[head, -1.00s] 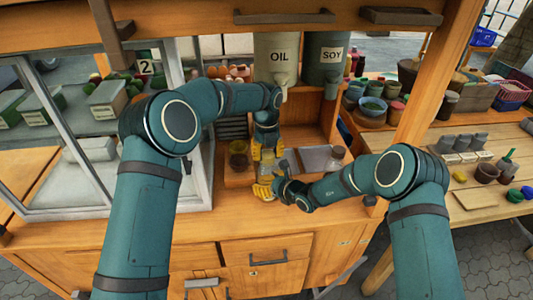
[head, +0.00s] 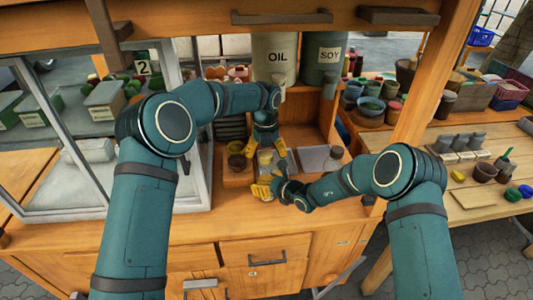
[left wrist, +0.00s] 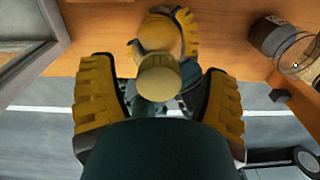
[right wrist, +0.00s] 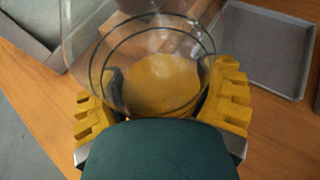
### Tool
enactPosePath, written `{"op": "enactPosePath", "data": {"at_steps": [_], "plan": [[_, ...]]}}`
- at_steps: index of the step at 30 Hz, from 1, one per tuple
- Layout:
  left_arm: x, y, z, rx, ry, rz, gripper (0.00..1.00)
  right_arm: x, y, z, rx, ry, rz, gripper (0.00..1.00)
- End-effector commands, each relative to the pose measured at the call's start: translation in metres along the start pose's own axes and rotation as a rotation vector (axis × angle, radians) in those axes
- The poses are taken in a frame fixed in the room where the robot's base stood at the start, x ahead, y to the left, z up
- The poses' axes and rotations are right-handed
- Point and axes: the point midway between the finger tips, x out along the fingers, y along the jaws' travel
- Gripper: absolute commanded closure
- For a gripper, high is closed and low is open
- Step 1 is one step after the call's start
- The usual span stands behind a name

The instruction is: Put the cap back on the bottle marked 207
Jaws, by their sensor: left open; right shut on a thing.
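A clear bottle with yellow-orange contents (right wrist: 160,78) is held between the yellow fingers of my right gripper (right wrist: 155,100). In the head view my right gripper (head: 262,190) is at the counter's front. A pale olive round cap (left wrist: 159,78) appears at the bottle's top in the left wrist view. Whether it is fully seated cannot be told. My left gripper (left wrist: 158,95) is open, its fingers spread either side of the cap and apart from it. In the head view my left gripper (head: 267,152) is just above the bottle. No 207 mark is readable.
A dark jar (head: 237,163) stands left of the grippers. A grey tray (head: 313,158) lies to the right, with a small bottle (head: 336,153) beside it. OIL (head: 275,57) and SOY (head: 324,54) dispensers hang behind. A glass case (head: 90,150) stands at left.

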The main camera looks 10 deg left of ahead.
Motion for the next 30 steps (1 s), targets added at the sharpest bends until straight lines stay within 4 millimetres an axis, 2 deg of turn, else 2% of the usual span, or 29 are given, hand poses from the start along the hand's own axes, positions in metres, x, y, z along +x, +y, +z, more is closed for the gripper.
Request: {"op": "enactPosePath", "data": {"at_steps": [9,12,23,26,30], "plan": [[-0.037,0.000,0.001,0.000,-0.003,-0.001,0.24,0.000,0.000,0.000,0.000,0.001,0.000,1.00],[-0.043,0.000,0.000,0.000,-0.001,-0.001,0.24,0.000,0.000,0.000,0.000,0.000,0.000,1.00],[-0.043,0.000,0.000,-0.022,0.000,0.000,0.25,0.000,0.000,0.000,0.000,0.000,0.000,1.00],[-0.043,0.000,0.000,-0.095,0.000,0.001,0.25,0.000,0.000,0.000,0.000,0.000,0.000,1.00],[-0.044,-0.001,-0.001,-0.298,0.001,0.002,0.25,0.000,0.000,0.000,0.000,0.000,0.000,1.00]]}}
